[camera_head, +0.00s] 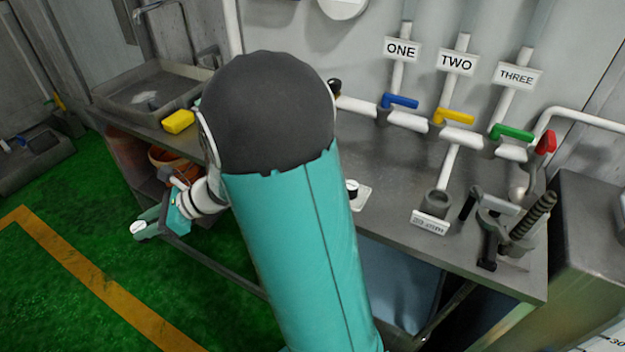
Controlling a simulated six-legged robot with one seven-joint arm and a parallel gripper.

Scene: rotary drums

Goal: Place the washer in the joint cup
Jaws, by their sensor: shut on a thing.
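My gripper (148,229) hangs off the front left of the metal workbench, over the green floor. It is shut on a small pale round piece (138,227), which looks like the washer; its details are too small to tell. The joint cup (437,202) is a short grey round cup on the right part of the bench, with a white label (430,222) in front whose text is hard to read. The gripper is far to the left of the cup. My teal and black arm hides the middle of the bench.
A metal sink (150,92) and yellow sponge (178,122) are at the bench's left. Pipes with blue (400,101), yellow (455,116) and green (512,132) valve handles stand behind the cup. A clamp with a threaded screw (533,216) stands right of it.

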